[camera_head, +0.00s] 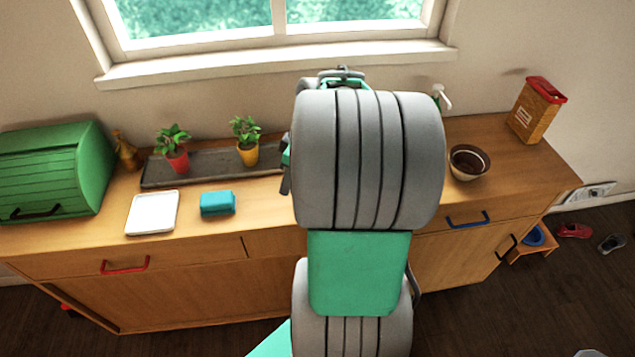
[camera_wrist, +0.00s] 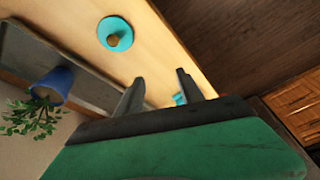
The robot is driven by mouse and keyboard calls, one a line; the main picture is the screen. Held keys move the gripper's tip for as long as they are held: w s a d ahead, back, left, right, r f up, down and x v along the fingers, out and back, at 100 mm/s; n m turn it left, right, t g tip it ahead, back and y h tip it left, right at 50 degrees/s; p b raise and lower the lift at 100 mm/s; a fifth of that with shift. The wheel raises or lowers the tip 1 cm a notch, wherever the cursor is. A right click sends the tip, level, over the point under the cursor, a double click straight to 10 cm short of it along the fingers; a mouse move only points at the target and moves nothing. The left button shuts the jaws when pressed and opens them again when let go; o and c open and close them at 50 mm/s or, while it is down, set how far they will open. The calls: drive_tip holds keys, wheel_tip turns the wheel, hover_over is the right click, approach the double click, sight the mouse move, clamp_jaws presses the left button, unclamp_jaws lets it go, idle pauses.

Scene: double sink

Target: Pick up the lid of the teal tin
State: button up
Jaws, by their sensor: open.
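In the wrist view a round teal thing with a brown knob in its middle (camera_wrist: 115,33) stands on the wooden counter. It looks like the lid of the teal tin, seen from above; I cannot make out the tin's body under it. My gripper (camera_wrist: 158,84) is open, its two dark fingers apart with bare counter between their tips. The lid is beyond the left finger, apart from it. A small teal patch (camera_wrist: 179,99) shows beside the right finger, mostly hidden; I cannot tell what it is. In the head view my arm hides the lid and the gripper.
A potted plant in a blue pot (camera_wrist: 52,85) stands near the lid. The head view shows a teal block (camera_head: 217,204), a white tray (camera_head: 152,213), a dark tray (camera_head: 208,164) with two potted plants, a green bread box (camera_head: 60,172) and a brown bowl (camera_head: 469,163).

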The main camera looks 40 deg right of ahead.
drive_tip(key=s+d+f+n+t+y+p, duration=0.15)
drive_tip(key=s+d, duration=0.25)
drive_tip(key=d, duration=0.6)
drive_tip(key=shift+n+g+h, duration=0.25)
drive_tip(key=shift+g, duration=0.1)
drive_tip(key=x, duration=0.2)
drive_tip(key=p+x, duration=0.1)
drive_tip(key=x, duration=0.4)
drive_tip(key=shift+w+a+p, duration=0.1)
drive_tip(key=shift+w+p, duration=0.25)
drive_tip(key=shift+w, duration=0.1)
clamp_jaws()
